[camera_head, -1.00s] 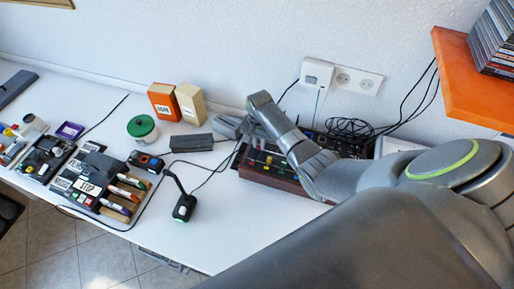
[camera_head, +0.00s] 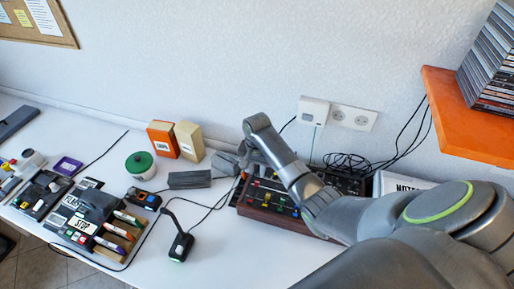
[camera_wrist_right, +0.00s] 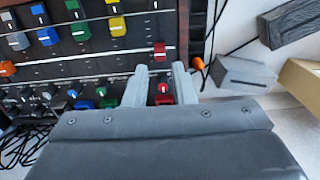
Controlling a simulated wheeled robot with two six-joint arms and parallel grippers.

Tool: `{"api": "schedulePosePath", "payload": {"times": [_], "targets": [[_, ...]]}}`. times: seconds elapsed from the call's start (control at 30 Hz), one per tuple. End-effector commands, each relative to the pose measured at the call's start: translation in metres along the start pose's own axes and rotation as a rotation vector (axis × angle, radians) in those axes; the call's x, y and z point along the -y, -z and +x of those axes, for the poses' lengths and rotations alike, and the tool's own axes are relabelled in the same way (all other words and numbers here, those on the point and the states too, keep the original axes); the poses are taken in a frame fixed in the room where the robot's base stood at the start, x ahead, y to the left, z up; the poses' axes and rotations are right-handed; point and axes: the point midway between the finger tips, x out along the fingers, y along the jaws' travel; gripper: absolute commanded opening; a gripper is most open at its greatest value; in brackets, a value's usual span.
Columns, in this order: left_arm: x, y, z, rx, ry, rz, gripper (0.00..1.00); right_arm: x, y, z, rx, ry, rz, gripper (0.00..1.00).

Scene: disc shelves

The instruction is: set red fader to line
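The mixer (camera_head: 275,228) is a dark panel with wooden sides near the wall, partly hidden by my right arm in the head view. In the right wrist view, the red fader (camera_wrist_right: 159,50) sits at the right end of a row of coloured faders, just past the fingertips. A thin pale line (camera_wrist_right: 100,56) crosses the panel close by. My right gripper (camera_wrist_right: 159,70) is open over the panel. A second red cap (camera_wrist_right: 163,98) shows between its fingers; I cannot tell whether they touch it. My left gripper is not in view.
A grey block (camera_wrist_right: 243,75) and a dark block (camera_head: 190,179) lie beside the mixer. A green-lidded jar (camera_head: 139,165), boxes (camera_head: 162,138) and a black stand (camera_head: 181,246) are farther left. An orange shelf (camera_head: 470,125) juts out at right. Cables lie near the mixer.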

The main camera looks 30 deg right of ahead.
Motion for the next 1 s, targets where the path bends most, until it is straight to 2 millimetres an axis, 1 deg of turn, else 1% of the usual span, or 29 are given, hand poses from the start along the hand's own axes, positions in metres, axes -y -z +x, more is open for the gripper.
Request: {"api": "schedulePosePath", "payload": {"times": [0.03, 0.2, 0.37, 0.4, 0.5, 0.6, 1.0], "targets": [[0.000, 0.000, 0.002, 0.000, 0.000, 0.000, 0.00, 0.001, 0.002, -0.013, -0.005, 0.004, -0.001, 0.24], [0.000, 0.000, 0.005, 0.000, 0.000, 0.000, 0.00, 0.001, 0.002, -0.053, -0.006, 0.004, -0.001, 0.24], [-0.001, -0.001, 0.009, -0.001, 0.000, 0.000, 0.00, 0.000, 0.001, -0.089, -0.005, 0.002, -0.001, 0.24], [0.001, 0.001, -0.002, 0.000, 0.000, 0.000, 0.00, 0.000, 0.001, -0.099, -0.002, 0.000, 0.000, 0.24], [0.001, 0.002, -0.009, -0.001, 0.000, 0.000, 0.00, 0.000, 0.000, -0.108, -0.001, 0.000, 0.000, 0.24], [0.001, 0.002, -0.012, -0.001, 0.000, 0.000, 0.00, 0.000, 0.000, -0.113, -0.001, -0.001, 0.000, 0.24], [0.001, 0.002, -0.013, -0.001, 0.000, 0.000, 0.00, 0.000, 0.000, -0.114, -0.001, 0.000, 0.000, 0.24]]}}
